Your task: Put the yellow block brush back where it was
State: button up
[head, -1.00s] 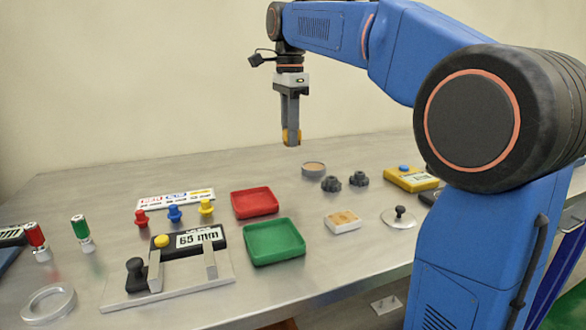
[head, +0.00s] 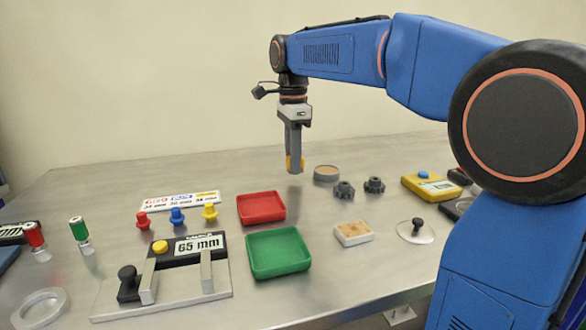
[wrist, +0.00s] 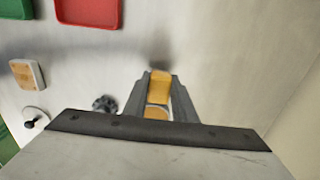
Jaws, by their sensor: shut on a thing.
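My gripper (head: 294,170) points down and is shut on the yellow block brush (head: 289,163). In the head view only a small yellow part shows between the fingers. The wrist view shows the yellow brush (wrist: 159,88) between the two grey fingers. The gap between brush and table is hard to judge.
A red tray (head: 262,207) and a green tray (head: 278,252) lie left and in front. Two dark knobs (head: 344,190) (head: 374,185), a white tan-topped block (head: 353,233), a disc with a knob (head: 416,231) and a yellow gauge (head: 430,186) lie to the right. The back table is clear.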

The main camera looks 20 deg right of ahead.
jog(key=shift+f, duration=1.25)
jog(key=o, duration=1)
jog(key=shift+f, duration=0.1)
notch_tip(320, 180, up, 12)
jog(key=shift+r, duration=0.15)
